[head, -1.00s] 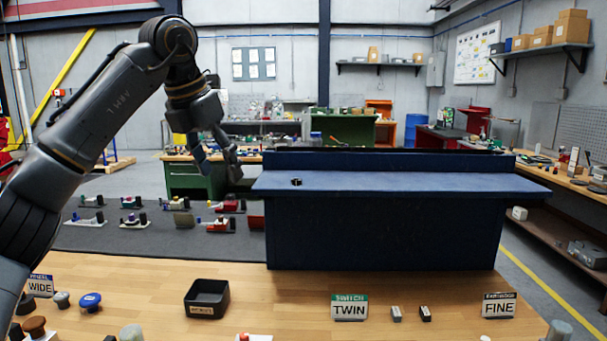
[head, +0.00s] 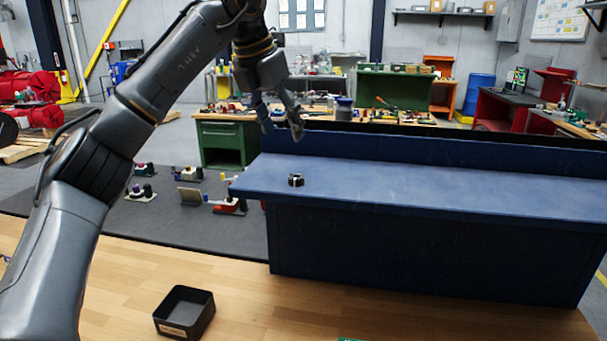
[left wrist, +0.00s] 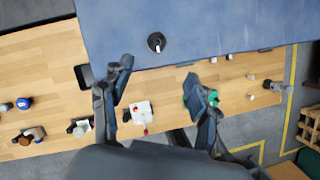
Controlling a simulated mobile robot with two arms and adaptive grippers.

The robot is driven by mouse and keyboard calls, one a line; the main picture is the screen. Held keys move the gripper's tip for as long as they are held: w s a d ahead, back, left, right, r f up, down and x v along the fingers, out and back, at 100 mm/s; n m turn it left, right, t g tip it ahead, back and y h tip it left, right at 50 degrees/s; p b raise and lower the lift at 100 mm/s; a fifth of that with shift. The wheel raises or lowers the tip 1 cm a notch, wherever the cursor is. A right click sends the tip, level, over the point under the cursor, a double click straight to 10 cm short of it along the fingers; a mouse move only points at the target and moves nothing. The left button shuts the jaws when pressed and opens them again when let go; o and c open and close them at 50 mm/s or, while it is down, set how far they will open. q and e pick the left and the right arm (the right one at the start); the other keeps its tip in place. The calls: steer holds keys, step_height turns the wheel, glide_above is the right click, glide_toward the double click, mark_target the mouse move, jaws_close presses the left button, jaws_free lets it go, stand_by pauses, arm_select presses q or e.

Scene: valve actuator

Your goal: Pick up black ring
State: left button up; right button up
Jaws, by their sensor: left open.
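The black ring (head: 296,180) lies on the blue raised shelf (head: 400,184), near its left end. It also shows in the left wrist view (left wrist: 156,42), dark and round with a small white spot, ahead of and between the fingers. My left gripper (head: 281,130) is open and hangs above and behind the ring in the head view, apart from it. In the left wrist view the two fingers (left wrist: 160,105) are spread wide with nothing between them touching. My right gripper is not in view.
A black open tray (head: 184,312) stands on the wooden table (head: 120,285) in front of the shelf. The shelf has a raised back ledge (head: 420,150). Most of the shelf top right of the ring is clear. Small parts lie on the dark mat at left.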

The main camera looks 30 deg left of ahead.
arm_select(q)
steer(key=p, duration=0.1)
glide_toward(295, 177)
steer(key=shift+d+x, duration=0.2)
steer(key=shift+x, duration=0.9)
steer(key=shift+w+f, duration=0.15)
steer(key=shift+f, duration=0.15)
steer(key=shift+w+f+p, duration=0.15)
steer(key=shift+f+p, duration=0.05)
steer(key=shift+p, duration=0.15)
steer(key=p+x, duration=0.2)
steer(key=x, duration=0.2)
steer(key=shift+a+p, duration=0.15)
steer(key=shift+p, duration=0.25)
steer(key=shift+w+f, duration=0.2)
steer(key=shift+f, duration=0.25)
steer(key=shift+s, duration=0.1)
steer(key=c, duration=1)
